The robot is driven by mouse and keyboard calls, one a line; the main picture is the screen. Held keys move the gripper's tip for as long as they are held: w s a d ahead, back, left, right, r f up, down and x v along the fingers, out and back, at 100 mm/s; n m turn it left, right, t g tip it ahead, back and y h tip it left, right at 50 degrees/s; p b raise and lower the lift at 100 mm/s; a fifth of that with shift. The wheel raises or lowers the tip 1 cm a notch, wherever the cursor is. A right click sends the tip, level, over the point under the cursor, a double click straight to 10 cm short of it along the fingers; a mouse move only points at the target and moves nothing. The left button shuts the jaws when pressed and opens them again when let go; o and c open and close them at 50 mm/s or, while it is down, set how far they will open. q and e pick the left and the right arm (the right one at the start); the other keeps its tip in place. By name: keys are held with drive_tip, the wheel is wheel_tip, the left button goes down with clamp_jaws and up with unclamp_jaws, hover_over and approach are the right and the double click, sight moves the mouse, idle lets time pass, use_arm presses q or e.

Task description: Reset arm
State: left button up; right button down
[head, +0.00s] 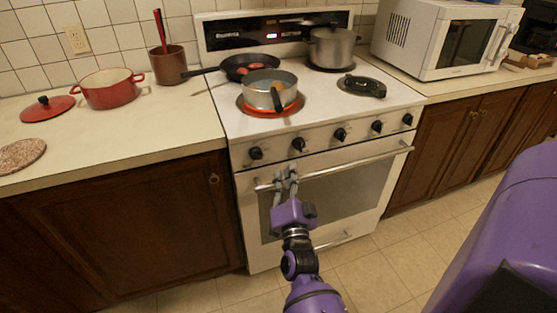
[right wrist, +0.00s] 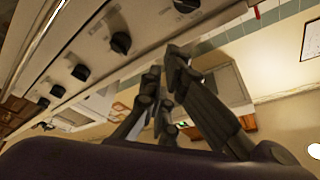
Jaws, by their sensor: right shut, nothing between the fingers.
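My right gripper (head: 285,178) is in the middle of the head view, in front of the white stove (head: 328,146), near the oven door's handle bar (head: 340,166). Its fingers are together and hold nothing. I cannot tell whether the fingertips touch the stove. In the right wrist view the gripper's dark fingers (right wrist: 170,75) point up, close beside the row of stove knobs (right wrist: 121,42). My left gripper does not show in either view.
A steel saucepan (head: 270,92) sits on a glowing red burner, with a black frying pan (head: 249,66) and a larger pot (head: 331,48) behind. A red pot (head: 108,90) stands on the left counter, a microwave (head: 440,38) on the right. Floor (head: 400,262) is clear.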

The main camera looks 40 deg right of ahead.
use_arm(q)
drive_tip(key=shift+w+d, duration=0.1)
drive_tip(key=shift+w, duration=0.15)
use_arm(e)
drive_tip(key=shift+s+a, duration=0.1)
drive_tip(key=shift+a, duration=0.05)
